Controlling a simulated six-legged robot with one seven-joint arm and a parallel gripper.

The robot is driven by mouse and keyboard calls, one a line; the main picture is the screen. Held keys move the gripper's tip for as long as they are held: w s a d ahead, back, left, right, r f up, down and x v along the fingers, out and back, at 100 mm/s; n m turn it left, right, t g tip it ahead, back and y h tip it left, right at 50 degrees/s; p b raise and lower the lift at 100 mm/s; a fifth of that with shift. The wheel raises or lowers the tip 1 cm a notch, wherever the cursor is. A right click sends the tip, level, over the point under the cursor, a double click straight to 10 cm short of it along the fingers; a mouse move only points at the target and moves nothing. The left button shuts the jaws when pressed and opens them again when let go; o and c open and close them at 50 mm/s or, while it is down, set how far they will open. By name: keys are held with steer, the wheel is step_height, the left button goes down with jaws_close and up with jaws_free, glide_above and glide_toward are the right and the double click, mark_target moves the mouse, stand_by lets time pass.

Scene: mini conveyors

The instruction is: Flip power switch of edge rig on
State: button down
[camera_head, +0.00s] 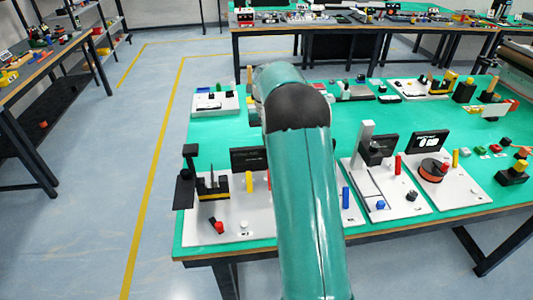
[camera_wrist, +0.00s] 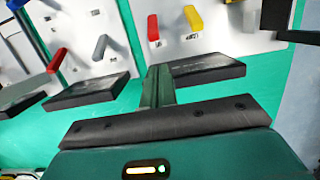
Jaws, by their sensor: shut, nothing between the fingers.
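My gripper (camera_wrist: 159,75) shows in the wrist view with its fingers shut and empty, close to a black screen (camera_wrist: 208,68). Beyond that screen, a white rig board (camera_wrist: 228,40) carries a red lever (camera_wrist: 153,27) and a yellow lever (camera_wrist: 193,18), each with a small label too blurred to read. In the head view my arm hides my gripper and part of the nearest rigs. The leftmost white rig board (camera_head: 256,223) there has a yellow lever (camera_head: 249,182) and a red-tipped black switch (camera_head: 219,227). I cannot tell which one is the edge rig.
More rig boards (camera_head: 404,205) stand to the right, with black screens (camera_head: 430,142), a red lever (camera_head: 397,164) and a blue post (camera_head: 345,197). The green table (camera_head: 213,133) has clear space at its left middle. Other benches (camera_head: 44,68) stand beyond the open floor.

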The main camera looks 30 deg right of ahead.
steer(key=f, duration=0.3)
steer(key=s+f, duration=0.1)
steer(key=f, duration=0.5)
steer(key=shift+s+a+f, duration=0.1)
steer(key=shift+s+a, duration=0.25)
steer(key=shift+a, duration=0.05)
